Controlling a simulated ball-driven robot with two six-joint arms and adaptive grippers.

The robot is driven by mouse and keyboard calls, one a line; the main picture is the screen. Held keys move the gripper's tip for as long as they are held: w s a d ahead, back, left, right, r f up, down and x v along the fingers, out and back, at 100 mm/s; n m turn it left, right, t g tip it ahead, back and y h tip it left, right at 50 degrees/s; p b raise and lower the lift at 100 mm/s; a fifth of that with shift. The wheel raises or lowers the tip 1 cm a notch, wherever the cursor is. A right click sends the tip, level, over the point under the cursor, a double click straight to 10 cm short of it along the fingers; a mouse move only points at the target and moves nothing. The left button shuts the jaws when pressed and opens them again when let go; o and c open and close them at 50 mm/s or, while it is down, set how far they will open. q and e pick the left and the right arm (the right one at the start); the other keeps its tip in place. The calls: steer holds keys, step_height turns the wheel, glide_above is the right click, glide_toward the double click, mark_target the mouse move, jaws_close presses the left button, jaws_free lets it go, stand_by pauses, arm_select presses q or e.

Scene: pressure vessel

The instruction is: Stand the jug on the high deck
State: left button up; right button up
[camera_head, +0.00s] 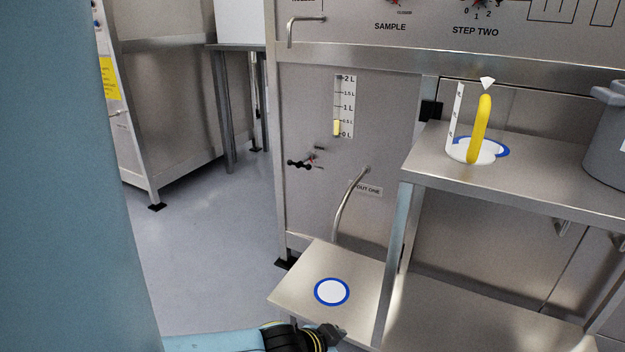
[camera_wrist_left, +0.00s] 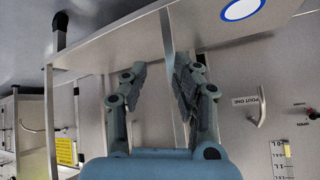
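The jug (camera_head: 481,128) is clear, with a yellow handle and a white scale strip. In the head view it stands upright on the high deck (camera_head: 540,185), at the right, overlapping a white disc with a blue ring (camera_head: 501,148). Its clear wall is hard to see, and I cannot tell whether it holds liquid. My left gripper (camera_head: 333,332) is at the bottom of the head view, by the front of the low deck, well below and left of the jug. In the left wrist view its fingers (camera_wrist_left: 161,66) are apart with nothing between them. My right gripper is not in view.
The low deck (camera_head: 290,293) carries another blue-ringed disc (camera_head: 332,292) under a bent spout (camera_head: 345,203). A grey pot (camera_head: 607,135) stands at the high deck's right end. A deck post (camera_head: 396,265) rises between the decks. Open floor lies left.

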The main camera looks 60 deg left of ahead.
arm_select(q)
steer(key=s+f+g, duration=0.2)
steer(key=s+f, duration=0.4)
steer(key=s, duration=0.5)
steer(key=s+d+f+g, duration=0.1)
steer(key=s+f+g, duration=0.2)
steer(key=s+f, duration=0.3)
steer(key=s+d+f+g+h, duration=0.1)
steer(key=s+f+g, duration=0.2)
steer(key=s, duration=1.4)
step_height(320, 180, down, 4)
steer(key=shift+d+r+m, duration=0.15)
steer(key=shift+d+m, duration=0.1)
steer(key=shift+m, duration=0.05)
steer(key=shift+r, duration=0.1)
steer(key=r+p, duration=0.4)
steer(key=p, duration=0.1)
steer(key=shift+w+d+r, duration=0.3)
steer(key=shift+d+r, duration=0.05)
steer(key=shift+r, duration=0.05)
